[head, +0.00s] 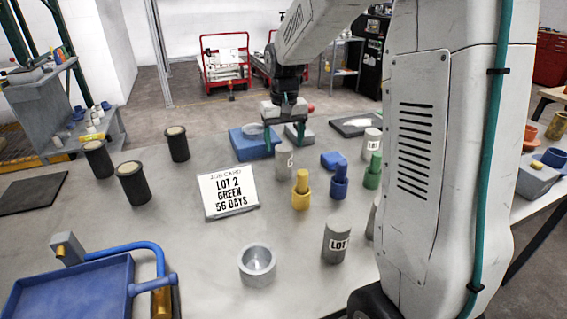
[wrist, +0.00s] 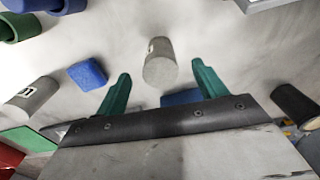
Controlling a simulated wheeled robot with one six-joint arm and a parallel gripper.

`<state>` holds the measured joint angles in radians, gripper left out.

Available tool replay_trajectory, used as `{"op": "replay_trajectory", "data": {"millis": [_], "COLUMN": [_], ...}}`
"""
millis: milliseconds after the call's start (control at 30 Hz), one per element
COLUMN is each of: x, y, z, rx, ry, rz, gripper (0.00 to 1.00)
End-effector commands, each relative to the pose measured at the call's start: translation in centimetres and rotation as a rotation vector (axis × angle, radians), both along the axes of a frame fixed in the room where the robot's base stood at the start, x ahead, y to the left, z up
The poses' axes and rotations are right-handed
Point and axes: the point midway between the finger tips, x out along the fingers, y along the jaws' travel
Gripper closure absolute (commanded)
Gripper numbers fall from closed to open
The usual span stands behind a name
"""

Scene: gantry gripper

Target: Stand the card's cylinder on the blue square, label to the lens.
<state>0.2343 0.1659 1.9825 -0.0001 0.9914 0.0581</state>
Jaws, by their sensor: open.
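The job card (head: 229,191) reads "LOT 2 GREEN 56 DAYS". A grey cylinder (head: 284,161) stands behind it to the right; it also shows in the wrist view (wrist: 160,64). My gripper (head: 284,136) is open and empty above and behind this cylinder, its teal fingers apart. In the wrist view the cylinder appears centred between the fingertips (wrist: 160,75). Another grey cylinder (head: 337,242) marked "LOT" stands at the front, and a labelled one (head: 371,144) stands at the back right. Label lot numbers are unreadable. I cannot make out a flat blue square for certain.
Yellow (head: 301,193), blue (head: 339,183) and green (head: 373,172) pieces stand right. Black cylinders (head: 133,184) stand left. A grey cup (head: 257,266) and blue tray (head: 75,296) are in front.

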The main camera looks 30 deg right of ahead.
Motion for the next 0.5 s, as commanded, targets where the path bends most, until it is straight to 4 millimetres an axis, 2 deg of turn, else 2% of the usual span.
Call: {"op": "replay_trajectory", "data": {"millis": [367,500], "x": [0.5,0.7], "y": [-0.3,-0.2], "z": [-4.0,-6.2], "rx": [0.001,0.001], "ry": [0.005,0.005], "rz": [-0.005,-0.005], "gripper": [0.29,0.29]}}
